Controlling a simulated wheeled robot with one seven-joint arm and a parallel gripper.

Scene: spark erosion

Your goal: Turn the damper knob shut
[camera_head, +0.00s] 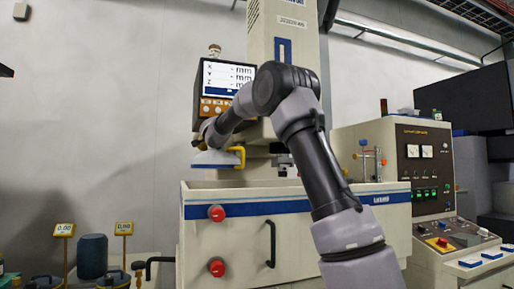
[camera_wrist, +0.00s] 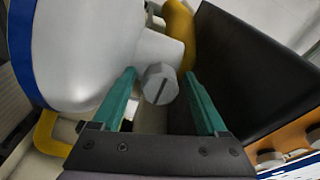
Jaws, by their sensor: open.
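In the wrist view a grey faceted knob (camera_wrist: 160,84) with a dark slot across its face sits on a short light stub beside a pale rounded hood (camera_wrist: 85,55). My gripper (camera_wrist: 159,75) is open, with one teal finger on each side of the knob. There seems to be a gap between each finger and the knob. The slot looks close to upright in this view. In the head view the pale hood (camera_head: 214,159) shows below my wrist, but the knob and fingers are hidden or too small to make out.
A dark panel (camera_wrist: 245,70) stands close right of my fingers. A yellow pipe (camera_wrist: 180,30) runs behind the knob; yellow also shows beside the hood (camera_head: 240,155). A display (camera_head: 228,80) is behind my arm. The tank (camera_head: 330,225) below has red knobs (camera_head: 216,213) and a black handle (camera_head: 271,245).

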